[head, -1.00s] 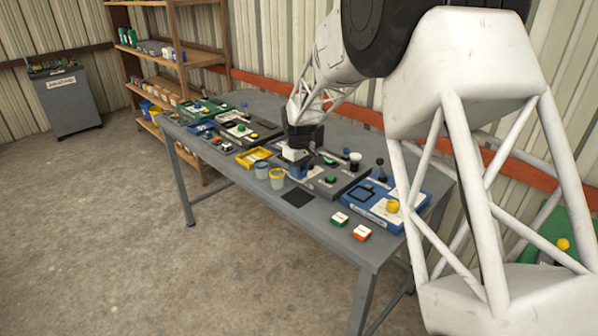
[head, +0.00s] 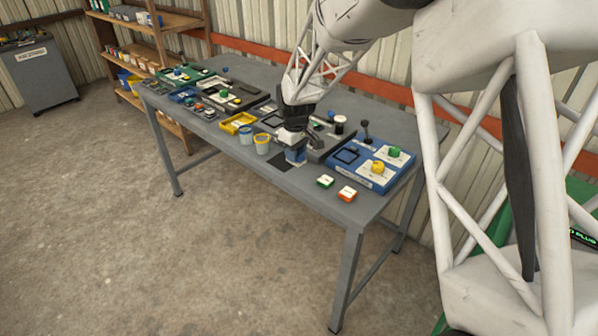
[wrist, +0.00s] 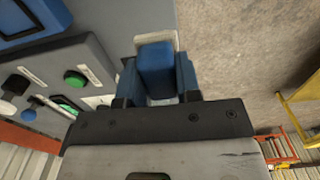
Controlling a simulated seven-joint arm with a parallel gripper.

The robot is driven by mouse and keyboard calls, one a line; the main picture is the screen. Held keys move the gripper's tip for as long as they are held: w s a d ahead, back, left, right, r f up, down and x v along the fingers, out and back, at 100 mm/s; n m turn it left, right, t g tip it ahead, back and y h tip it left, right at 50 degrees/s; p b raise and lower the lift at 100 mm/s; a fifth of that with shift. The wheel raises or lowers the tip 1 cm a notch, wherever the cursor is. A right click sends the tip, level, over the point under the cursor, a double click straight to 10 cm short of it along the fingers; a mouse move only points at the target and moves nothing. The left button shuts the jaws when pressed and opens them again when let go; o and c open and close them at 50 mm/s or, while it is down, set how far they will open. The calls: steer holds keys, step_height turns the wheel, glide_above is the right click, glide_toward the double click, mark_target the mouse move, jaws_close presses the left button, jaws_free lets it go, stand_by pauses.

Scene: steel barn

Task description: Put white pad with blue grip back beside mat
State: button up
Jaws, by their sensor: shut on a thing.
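The white pad with blue grip (wrist: 155,68) is in my gripper (wrist: 158,88). In the wrist view the blue grip stands between the two fingers, and a pale edge of the pad shows past it. In the head view my gripper (head: 295,142) points down over the front part of the table, with blue showing under it (head: 296,156). I cannot tell whether the pad touches the table. The pad's underside is hidden.
Two cups (head: 262,145) stand left of the mat. A grey panel (head: 318,148) with knobs is behind my gripper, and a blue panel (head: 366,166) is to the right. A green block (head: 326,181) and an orange block (head: 347,193) lie near the front edge.

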steer(key=s+d+f, duration=0.2)
steer(key=s+d, duration=0.1)
steer(key=s, duration=0.8)
steer(key=shift+s+d, duration=0.4)
steer(key=shift+w, duration=0.1)
glide_above(299, 171)
steer(key=shift+f, duration=0.75)
steer(key=shift+f, duration=1.75)
steer(key=shift+f, duration=0.1)
steer(key=o, duration=1)
steer(key=shift+c, duration=0.2)
